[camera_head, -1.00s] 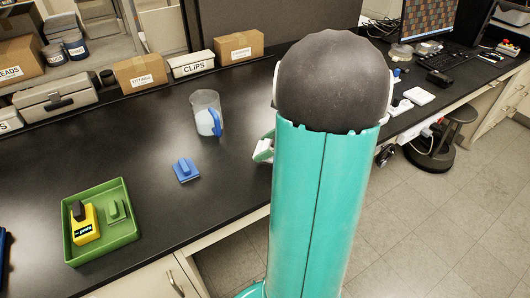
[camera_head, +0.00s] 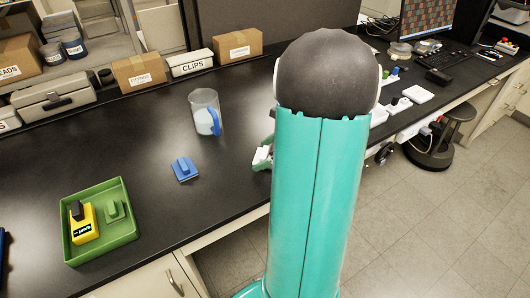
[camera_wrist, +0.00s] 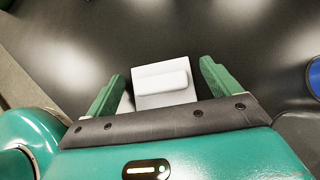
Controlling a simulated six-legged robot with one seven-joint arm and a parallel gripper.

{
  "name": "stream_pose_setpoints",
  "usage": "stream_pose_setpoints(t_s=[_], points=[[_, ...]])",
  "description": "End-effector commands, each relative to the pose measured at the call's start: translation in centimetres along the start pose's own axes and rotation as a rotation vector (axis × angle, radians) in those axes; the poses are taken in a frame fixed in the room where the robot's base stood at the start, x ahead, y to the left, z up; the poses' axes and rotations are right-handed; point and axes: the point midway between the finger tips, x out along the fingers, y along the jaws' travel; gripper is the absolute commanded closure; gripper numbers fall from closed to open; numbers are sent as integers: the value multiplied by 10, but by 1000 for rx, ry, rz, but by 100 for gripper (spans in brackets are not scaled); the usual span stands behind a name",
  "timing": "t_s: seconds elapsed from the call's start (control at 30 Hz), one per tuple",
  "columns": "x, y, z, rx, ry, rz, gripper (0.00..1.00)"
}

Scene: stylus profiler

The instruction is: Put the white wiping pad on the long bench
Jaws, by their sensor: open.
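The white wiping pad (camera_wrist: 163,84), a flat white square with a raised grip block, lies over the dark bench top in the wrist view. My gripper (camera_wrist: 162,72) is open, its two green fingers on either side of the pad with gaps visible. The pad's near edge is hidden by my gripper body. In the head view a small white piece (camera_head: 262,156) shows at the front edge of the long black bench (camera_head: 150,120), beside my arm. My arm hides most of that spot, so contact there cannot be told.
A blue pad (camera_head: 184,168) lies on the bench, with a jug (camera_head: 206,114) behind it. A green tray (camera_head: 125,218) holds a yellow device (camera_head: 84,224) and a green pad (camera_head: 114,210). Boxes line the back. The bench middle is clear.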

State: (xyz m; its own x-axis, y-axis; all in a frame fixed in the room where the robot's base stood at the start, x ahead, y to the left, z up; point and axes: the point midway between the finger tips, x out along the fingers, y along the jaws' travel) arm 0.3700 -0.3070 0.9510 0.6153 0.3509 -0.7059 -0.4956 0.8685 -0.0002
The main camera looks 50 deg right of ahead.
Motion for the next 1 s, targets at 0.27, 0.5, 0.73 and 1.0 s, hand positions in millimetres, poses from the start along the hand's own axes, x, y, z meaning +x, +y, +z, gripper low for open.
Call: stream_pose_setpoints(t_s=[0.27, 0.5, 0.73, 1.0], points=[[-29, -1, 2, -1, 0, -5, 11], [-82, -1, 2, -2, 0, -6, 11], [-116, 0, 2, -1, 0, -2, 11], [-122, 0, 3, -3, 1, 1, 11]])
